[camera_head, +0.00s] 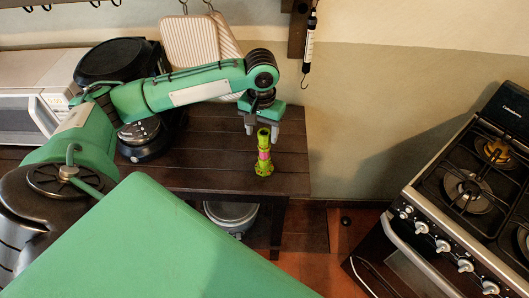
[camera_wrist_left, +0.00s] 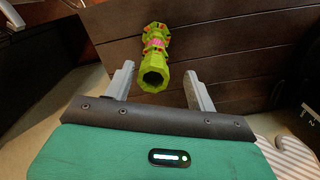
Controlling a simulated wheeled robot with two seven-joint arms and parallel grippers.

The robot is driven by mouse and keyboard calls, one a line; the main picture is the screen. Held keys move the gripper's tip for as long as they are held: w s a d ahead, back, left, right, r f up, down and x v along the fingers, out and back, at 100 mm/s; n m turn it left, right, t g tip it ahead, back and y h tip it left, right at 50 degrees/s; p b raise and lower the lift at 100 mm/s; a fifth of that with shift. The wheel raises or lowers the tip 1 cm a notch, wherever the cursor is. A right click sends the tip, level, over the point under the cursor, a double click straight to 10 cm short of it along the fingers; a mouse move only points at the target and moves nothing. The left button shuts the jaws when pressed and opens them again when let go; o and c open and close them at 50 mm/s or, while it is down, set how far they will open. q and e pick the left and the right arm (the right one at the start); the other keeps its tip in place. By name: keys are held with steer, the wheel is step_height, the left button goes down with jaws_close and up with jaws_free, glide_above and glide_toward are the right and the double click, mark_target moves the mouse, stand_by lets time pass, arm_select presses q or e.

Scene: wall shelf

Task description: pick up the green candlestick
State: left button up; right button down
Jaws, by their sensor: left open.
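The green candlestick (camera_head: 263,156) stands upright on the dark wooden table, near its right end; it is yellow-green with a pink band. My left gripper (camera_head: 262,129) is directly above its top in the head view, fingers pointing down. In the left wrist view the candlestick (camera_wrist_left: 154,58) lies in line with the gap between the two grey fingers of my left gripper (camera_wrist_left: 160,83), which are spread apart. Its open top end lies between the fingertips, with visible space on both sides. My right gripper is not in view.
The dark wooden table (camera_head: 215,170) has bare planks around the candlestick. A black appliance (camera_head: 112,60), a white microwave (camera_head: 30,90) and striped boards (camera_head: 195,42) stand at the back left. A gas stove (camera_head: 460,195) is at the right, and a pot (camera_head: 232,214) sits below the table.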

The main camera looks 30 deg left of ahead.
mark_target(264, 145)
arm_select(q)
steer(key=f, duration=0.1)
steer(key=f+p, duration=0.1)
steer(key=f, duration=0.2)
steer(key=shift+d+f, duration=0.3)
steer(key=shift+d, duration=0.1)
steer(key=shift+f, duration=0.55)
jaws_close()
